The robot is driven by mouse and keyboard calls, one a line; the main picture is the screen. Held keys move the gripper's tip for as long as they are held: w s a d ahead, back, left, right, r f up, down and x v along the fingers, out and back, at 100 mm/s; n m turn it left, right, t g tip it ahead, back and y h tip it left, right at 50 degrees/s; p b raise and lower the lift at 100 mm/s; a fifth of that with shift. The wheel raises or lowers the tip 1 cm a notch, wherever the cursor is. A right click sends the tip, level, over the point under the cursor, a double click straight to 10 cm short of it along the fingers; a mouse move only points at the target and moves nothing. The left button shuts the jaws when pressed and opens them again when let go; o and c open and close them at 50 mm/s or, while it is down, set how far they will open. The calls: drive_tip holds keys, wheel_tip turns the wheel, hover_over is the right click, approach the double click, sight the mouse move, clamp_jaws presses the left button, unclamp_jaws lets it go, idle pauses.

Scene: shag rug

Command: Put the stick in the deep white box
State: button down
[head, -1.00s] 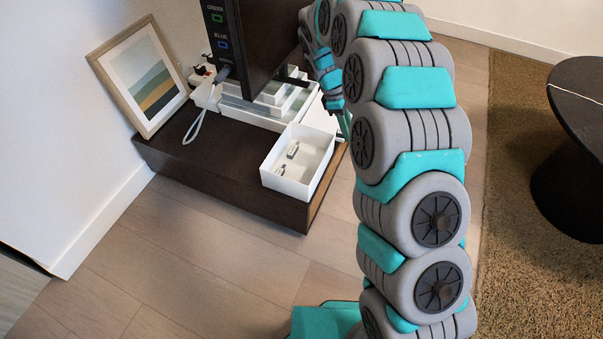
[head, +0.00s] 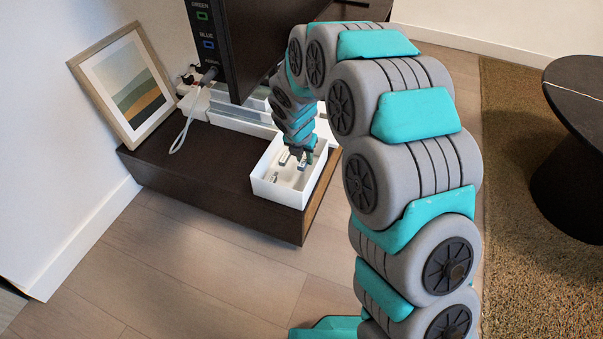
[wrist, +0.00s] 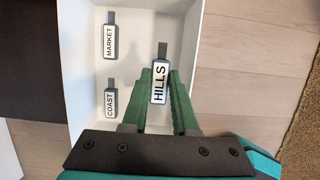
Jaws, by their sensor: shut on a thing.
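My gripper (wrist: 160,92) is shut on a small stick (wrist: 159,84) with a white label reading HILLS and a dark end pointing away from me. The deep white box (wrist: 137,20) is beneath them in the wrist view, and the held stick is within its outline. I cannot tell how high the stick is above the floor of the box. In the head view my gripper (head: 302,158) reaches over the right part of the white box (head: 280,196). The held stick is hard to make out there.
Two other sticks, labelled MARKET (wrist: 110,40) and COAST (wrist: 111,100), lie in the left part of the box. The box sits on a dark low cabinet (head: 190,180). A monitor (head: 250,45) stands close behind my wrist, and a framed picture (head: 127,88) leans at the left.

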sight(305, 176)
drive_tip(key=shift+f+b, duration=0.35)
drive_tip(key=shift+f, duration=2.8)
drive_tip(key=c, duration=1)
unclamp_jaws()
drive_tip(key=shift+f, duration=0.1)
drive_tip(key=shift+o, duration=0.2)
